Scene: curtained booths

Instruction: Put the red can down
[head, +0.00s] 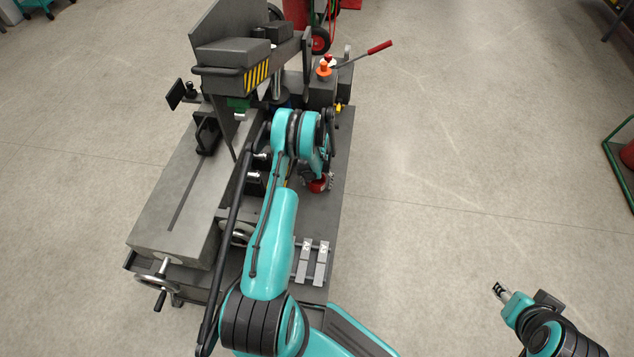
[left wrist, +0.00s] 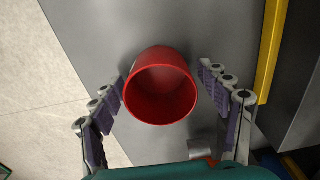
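The red can (head: 317,186) is at the grey deck beside the machine, below my left gripper (head: 325,178) in the head view. In the left wrist view the can (left wrist: 160,88) shows as a hollow red cylinder with its round open end towards the camera. The two fingers of my left gripper (left wrist: 162,82) are spread on either side of it, with a narrow gap at the right. The can's far end is hidden, so its contact with the deck is unclear. My right gripper (head: 499,290) is over bare floor at the lower right, apart from the can.
The grey machine (head: 175,195) stands left of my left arm, with a handwheel at its front. Pedals (head: 314,265) lie on the deck (head: 335,150). A red-handled lever (head: 375,49) sticks out at the back. The floor to the right is mostly free.

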